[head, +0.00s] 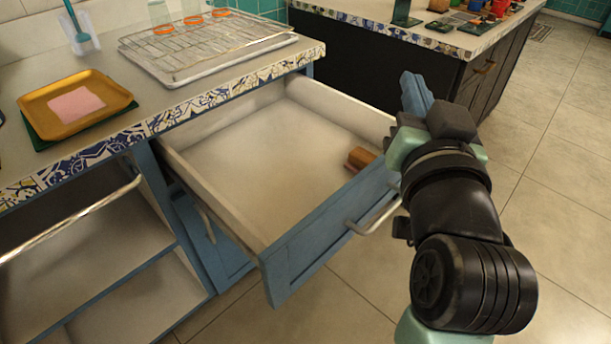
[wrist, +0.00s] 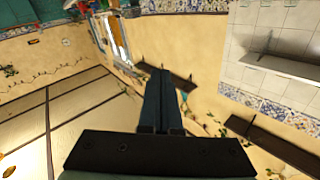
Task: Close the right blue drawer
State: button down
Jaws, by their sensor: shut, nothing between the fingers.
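The blue drawer (head: 315,248) stands pulled far out from under the counter in the head view. Its white inside shows, with a small brown block (head: 361,158) near the front panel. A pale metal bar handle (head: 375,217) is on the front panel. My gripper (head: 413,90) is raised near the right end of the drawer front, with its blue fingers pointing up. It looks empty, and I cannot tell whether any part of it touches the drawer. In the wrist view the fingers (wrist: 158,95) are together with nothing between them; the drawer is not seen there.
A gold tray (head: 110,95) with a pink cloth and a wire rack (head: 190,50) on a baking sheet lie on the counter. An open compartment (head: 80,240) is at the left. A dark island (head: 370,60) stands behind. Tiled floor (head: 560,200) is clear at the right.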

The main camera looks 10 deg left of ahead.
aim_at(177, 165)
jog(key=s+d+f+m+g+y+p, duration=0.1)
jog(key=s+f+m+g+y+p, duration=0.2)
jog(key=f, duration=0.7)
jog(key=s+d+f+g+y+p, duration=0.2)
jog(key=s+f+g+p, duration=0.3)
jog(key=f, duration=0.4)
jog(key=s+a+f+m+g+y+p, duration=0.1)
jog(key=s+a+f+y+p, duration=0.15)
jog(key=s, duration=0.35)
jog(key=s+a+f+m+g+y+p, duration=0.1)
jog(key=s+y, duration=0.2)
jog(key=s, duration=0.4)
jog(key=x, duration=0.4)
jog(key=b+x, duration=0.1)
jog(key=x, duration=0.7)
jog(key=shift+w+a+r, duration=0.25)
jog(key=shift+r, duration=0.05)
jog(key=shift+w+a, duration=0.35)
jog(key=shift+a, duration=0.05)
